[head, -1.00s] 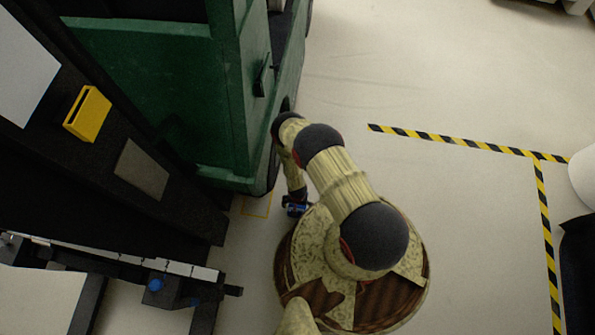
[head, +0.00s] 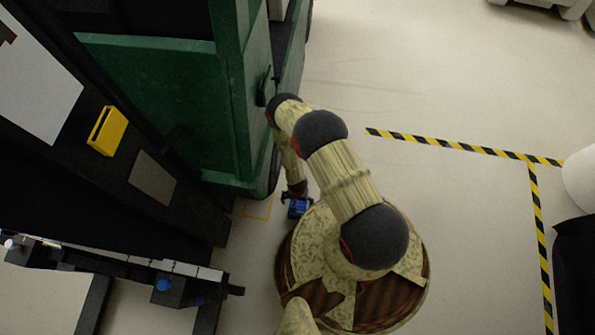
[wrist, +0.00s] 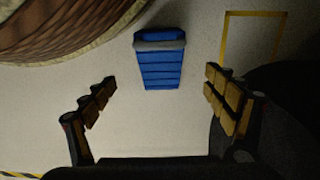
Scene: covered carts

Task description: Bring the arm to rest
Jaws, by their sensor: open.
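My arm is folded over my round base in the head view, hanging down beside the green cart (head: 160,85). My gripper (head: 297,194) is low, between the cart's lower corner and my base. In the wrist view my gripper (wrist: 158,102) is open, with its padded fingers wide apart and nothing between them. A blue ribbed object with a grey band (wrist: 159,62) shows beyond the fingertips, apart from them, against the pale floor. It also shows in the head view (head: 298,208), partly hidden by the gripper.
A dark stand with a yellow block (head: 107,131) is at the left. A low black frame with blue knobs (head: 163,285) is at the lower left. Yellow-black tape (head: 450,144) marks the open floor at the right. A thin yellow outline (wrist: 252,14) is on the floor.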

